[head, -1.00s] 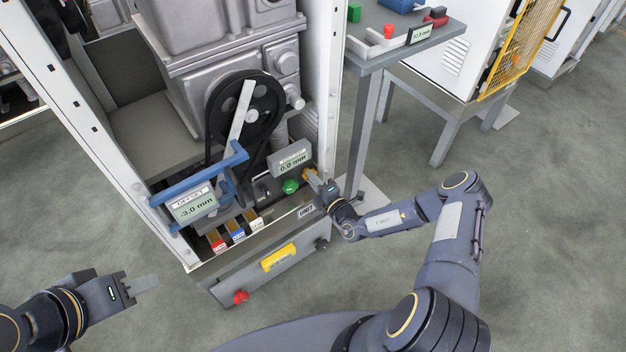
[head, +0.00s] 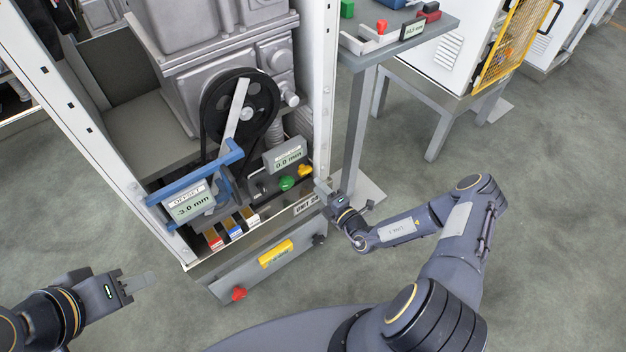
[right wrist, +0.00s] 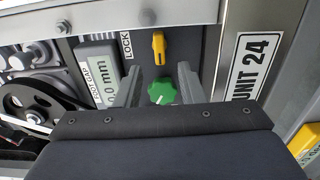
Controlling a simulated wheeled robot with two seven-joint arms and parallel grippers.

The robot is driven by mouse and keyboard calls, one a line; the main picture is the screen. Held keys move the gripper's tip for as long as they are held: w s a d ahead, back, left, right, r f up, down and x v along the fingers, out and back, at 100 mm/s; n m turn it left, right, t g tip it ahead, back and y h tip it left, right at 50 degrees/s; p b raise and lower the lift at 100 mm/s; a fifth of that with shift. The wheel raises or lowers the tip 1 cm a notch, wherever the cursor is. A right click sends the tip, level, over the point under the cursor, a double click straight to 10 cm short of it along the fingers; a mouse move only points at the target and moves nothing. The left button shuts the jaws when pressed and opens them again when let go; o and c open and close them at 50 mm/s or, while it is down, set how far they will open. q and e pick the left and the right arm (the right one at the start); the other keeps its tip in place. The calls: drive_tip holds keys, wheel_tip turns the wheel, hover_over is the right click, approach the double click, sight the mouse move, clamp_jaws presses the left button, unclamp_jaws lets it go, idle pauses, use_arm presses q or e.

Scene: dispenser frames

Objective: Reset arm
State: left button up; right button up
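My right gripper (head: 322,188) is just outside the cabinet's front opening, at its lower right corner. In the right wrist view its two fingers (right wrist: 159,85) are spread with nothing held between them. A green knob (right wrist: 162,93) shows beyond the fingers, with a yellow lever (right wrist: 159,47) beside the LOCK label. In the head view the green knob (head: 286,183) and yellow lever (head: 304,170) are just left of the gripper, apart from it. My left gripper (head: 136,284) is in free space at the lower left, away from the cabinet. Its finger gap is not clear.
The OFFSET display (head: 188,204) reads -3.0 mm and a grey display (head: 285,155) reads 0.0 mm. Colored boxes (head: 232,230) sit in the cabinet's bottom. A grey side table (head: 365,58) stands right of the cabinet. Open floor lies around my right arm.

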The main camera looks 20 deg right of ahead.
drive_tip(key=shift+v, duration=0.85)
